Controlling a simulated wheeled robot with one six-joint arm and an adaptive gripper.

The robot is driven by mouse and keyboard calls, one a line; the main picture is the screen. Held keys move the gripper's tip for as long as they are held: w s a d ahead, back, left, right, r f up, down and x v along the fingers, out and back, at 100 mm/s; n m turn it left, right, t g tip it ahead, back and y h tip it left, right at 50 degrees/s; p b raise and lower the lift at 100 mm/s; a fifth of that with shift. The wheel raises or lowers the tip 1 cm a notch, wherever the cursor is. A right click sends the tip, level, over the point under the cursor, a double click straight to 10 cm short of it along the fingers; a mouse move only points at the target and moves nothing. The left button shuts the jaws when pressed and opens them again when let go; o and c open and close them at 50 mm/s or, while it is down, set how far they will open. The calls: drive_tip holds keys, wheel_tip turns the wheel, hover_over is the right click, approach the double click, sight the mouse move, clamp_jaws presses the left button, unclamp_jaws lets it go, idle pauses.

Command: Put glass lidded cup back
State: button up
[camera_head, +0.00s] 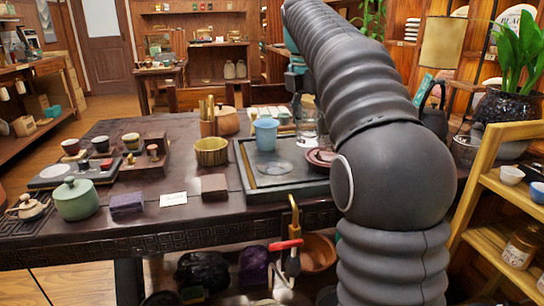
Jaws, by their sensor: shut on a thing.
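My arm crosses the right half of the view, and its end hangs over the back right of the dark wooden table (110,240). My gripper (304,103) is small, dark and partly hidden behind my arm. It is shut on what looks like the clear glass lidded cup (307,124), just below it. The cup is by the back right part of the tea tray (243,170). I cannot tell whether the cup's base touches the tray or the table. The lid and the finger contact are too small to make out.
A light blue cup (266,134) stands on the tray, left of the glass. A gold bowl (211,151), a green lidded pot (76,199) and dark blocks stand further left. A wooden shelf (490,215) rises at right.

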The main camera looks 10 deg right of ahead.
drive_tip(key=w+a+f, duration=0.1)
drive_tip(key=a, duration=0.1)
drive_tip(key=w+a+f, duration=0.1)
drive_tip(key=a+f, duration=0.1)
drive_tip(key=a, duration=0.1)
drive_tip(key=w+a+f, duration=0.1)
drive_tip(key=a+f, duration=0.1)
drive_tip(key=shift+a, duration=0.15)
drive_tip(key=shift+f+b, duration=0.6)
drive_tip(key=shift+f, duration=1.4)
drive_tip(key=shift+f, duration=0.1)
drive_tip(key=o, duration=1.3)
drive_tip(key=r, duration=0.4)
drive_tip(key=a+r, duration=0.1)
drive_tip(key=r, duration=0.3)
drive_tip(key=r+p, duration=0.1)
drive_tip(key=r, duration=0.3)
drive_tip(key=shift+s+a, duration=0.4)
